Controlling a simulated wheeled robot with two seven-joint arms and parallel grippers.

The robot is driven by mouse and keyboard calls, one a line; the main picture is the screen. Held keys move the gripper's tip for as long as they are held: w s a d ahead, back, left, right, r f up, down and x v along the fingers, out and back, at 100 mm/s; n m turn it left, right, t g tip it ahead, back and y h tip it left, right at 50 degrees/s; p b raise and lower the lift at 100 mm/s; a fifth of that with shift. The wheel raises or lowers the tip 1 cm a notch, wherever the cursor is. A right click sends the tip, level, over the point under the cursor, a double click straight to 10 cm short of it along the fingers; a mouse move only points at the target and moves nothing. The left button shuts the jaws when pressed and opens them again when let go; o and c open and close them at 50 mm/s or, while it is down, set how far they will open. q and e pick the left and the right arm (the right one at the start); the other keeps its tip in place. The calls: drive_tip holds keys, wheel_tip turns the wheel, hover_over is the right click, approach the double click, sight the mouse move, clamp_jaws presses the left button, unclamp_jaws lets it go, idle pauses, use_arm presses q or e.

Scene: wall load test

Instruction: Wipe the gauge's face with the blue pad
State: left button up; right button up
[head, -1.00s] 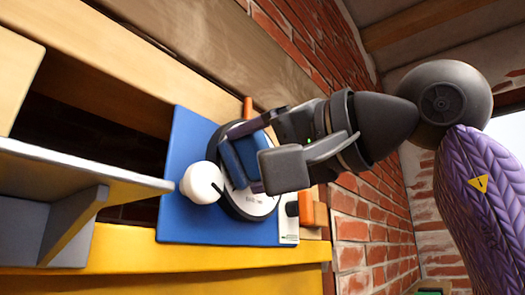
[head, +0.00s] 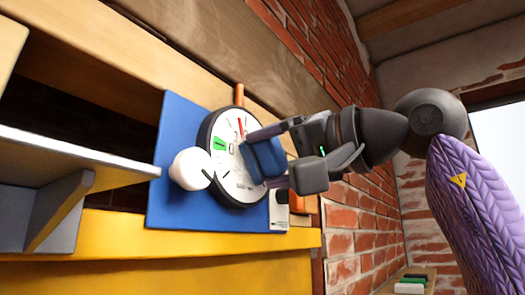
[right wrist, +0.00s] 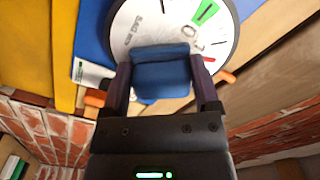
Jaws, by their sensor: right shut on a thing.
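The gauge (head: 231,180) is a round white dial with a dark rim, a green zone and a red mark, on a blue panel (head: 177,130). It also shows in the right wrist view (right wrist: 130,30). My right gripper (head: 267,160) is shut on the blue pad (head: 266,158), with one finger on each side of it. In the right wrist view the pad (right wrist: 161,75) sits between the fingertips, over the lower part of the dial. I cannot tell whether the pad touches the face. My left gripper is not in view.
A white knob (head: 190,169) sticks out in front of the gauge's left edge. A grey shelf (head: 75,160) juts out at the left. An orange block (head: 302,202) is right of the panel. A brick wall (head: 360,215) lies behind my arm.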

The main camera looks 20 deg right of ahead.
sight(217, 148)
drive_tip(key=shift+w+d, duration=0.9)
drive_tip(key=shift+d, duration=0.2)
drive_tip(key=s+a, duration=0.1)
drive_tip(key=s+a+b, duration=0.1)
drive_tip(key=a, duration=0.1)
drive_tip(key=shift+s+a, duration=0.15)
drive_tip(key=shift+s, duration=0.15)
drive_tip(key=shift+s+a, duration=0.65)
drive_tip(key=shift+a, duration=0.2)
drive_tip(key=shift+s+a, duration=0.65)
drive_tip(key=shift+a, duration=0.2)
drive_tip(key=shift+w+d+r+p, duration=0.1)
drive_tip(key=shift+d+r+p, duration=0.05)
drive_tip(key=shift+r+p, duration=0.3)
drive_tip(key=shift+w+d+f, duration=0.1)
drive_tip(key=shift+w+d, duration=0.7)
drive_tip(key=shift+d, duration=0.25)
drive_tip(key=shift+w+d+f, duration=0.1)
drive_tip(key=shift+w+d, duration=0.75)
drive_tip(key=shift+d, duration=0.25)
drive_tip(key=shift+w+d, duration=0.8)
drive_tip(key=shift+d, duration=0.25)
drive_tip(key=s+a, duration=0.2)
drive_tip(key=shift+a+b, duration=0.3)
drive_tip(key=shift+s+a+b, duration=0.15)
drive_tip(key=shift+s+a, duration=0.65)
drive_tip(key=shift+a, duration=0.25)
drive_tip(key=shift+s+a+b, duration=0.15)
drive_tip(key=shift+s+a, duration=0.65)
drive_tip(key=shift+a, duration=0.25)
